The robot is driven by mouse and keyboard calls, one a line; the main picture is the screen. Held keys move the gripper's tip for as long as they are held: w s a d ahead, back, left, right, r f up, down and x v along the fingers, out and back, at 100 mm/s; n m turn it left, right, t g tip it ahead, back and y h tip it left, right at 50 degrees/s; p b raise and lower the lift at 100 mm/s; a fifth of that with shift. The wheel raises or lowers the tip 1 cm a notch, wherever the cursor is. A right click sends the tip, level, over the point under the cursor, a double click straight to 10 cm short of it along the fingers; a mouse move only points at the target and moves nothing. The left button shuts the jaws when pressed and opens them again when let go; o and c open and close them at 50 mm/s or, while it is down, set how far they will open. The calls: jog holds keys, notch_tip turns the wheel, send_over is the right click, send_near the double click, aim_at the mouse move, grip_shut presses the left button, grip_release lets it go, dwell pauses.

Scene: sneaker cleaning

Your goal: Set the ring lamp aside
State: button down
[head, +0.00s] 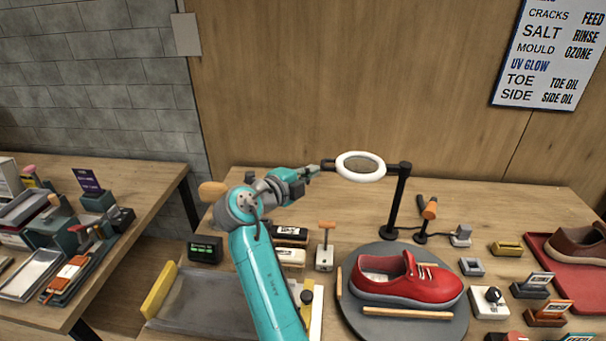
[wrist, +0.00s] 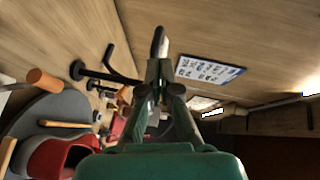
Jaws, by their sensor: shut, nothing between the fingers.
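The ring lamp (head: 361,167) has a white ring head on a black arm and post, standing on the table behind the red sneaker. Its head hangs over the back of the round grey turntable (head: 385,328). My gripper (head: 315,169) is shut and empty, at the left side of the lamp's ring, close to the short dark stub there. I cannot tell whether they touch.
The red sneaker (head: 408,280) sits on the turntable beneath the lamp. An orange-ended tool (head: 429,209) stands right of the lamp post. Several small blocks and tools crowd the right side. A grey tray (head: 190,300) lies left of my arm. The table's back left is fairly clear.

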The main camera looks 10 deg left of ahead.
jog(key=s+a+r, duration=0.1)
jog(key=s+a, duration=0.4)
jog(key=a, duration=0.3)
jog(key=shift+s+a+r, duration=0.3)
jog(key=shift+a+r, duration=0.1)
